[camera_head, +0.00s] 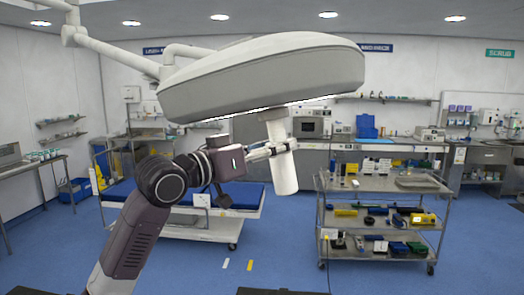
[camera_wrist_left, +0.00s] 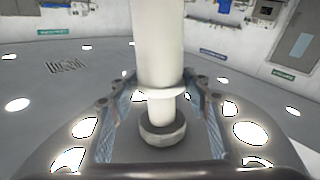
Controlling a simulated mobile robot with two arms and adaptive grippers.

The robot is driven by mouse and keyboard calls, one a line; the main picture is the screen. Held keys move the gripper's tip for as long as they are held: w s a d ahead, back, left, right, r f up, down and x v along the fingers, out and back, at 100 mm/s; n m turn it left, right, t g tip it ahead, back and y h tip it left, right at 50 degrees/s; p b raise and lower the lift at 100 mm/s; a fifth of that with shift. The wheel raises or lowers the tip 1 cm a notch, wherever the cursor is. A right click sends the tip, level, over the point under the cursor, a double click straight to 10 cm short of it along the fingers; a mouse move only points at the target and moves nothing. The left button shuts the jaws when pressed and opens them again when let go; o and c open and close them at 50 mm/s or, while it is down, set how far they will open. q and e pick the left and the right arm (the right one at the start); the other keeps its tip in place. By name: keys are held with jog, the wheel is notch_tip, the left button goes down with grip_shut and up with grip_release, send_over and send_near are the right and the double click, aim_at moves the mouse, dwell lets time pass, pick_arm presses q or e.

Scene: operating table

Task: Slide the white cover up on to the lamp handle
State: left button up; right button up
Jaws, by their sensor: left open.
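The surgical lamp (camera_head: 265,75) hangs over the middle of the room, its handle (camera_head: 276,128) pointing down. The white cover (camera_head: 285,175) is a pale cylinder below it, in line with the handle. My left gripper (camera_head: 272,150) reaches in from the left at the cover's upper end. In the left wrist view, upside down, the cover (camera_wrist_left: 160,45) ends in a flange. The narrower handle (camera_wrist_left: 160,110) enters that flange from its round base; how deep is hidden. The left gripper's fingers (camera_wrist_left: 160,97) stand open on both sides. My right gripper is not seen.
A steel trolley (camera_head: 385,187) with several boxes and tools stands to the right, behind the cover. A bed with blue padding (camera_head: 245,195) stands behind my left arm. Counters line the back wall.

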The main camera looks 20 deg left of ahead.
pick_arm(q)
jog(key=v, duration=0.4)
dwell(0.5)
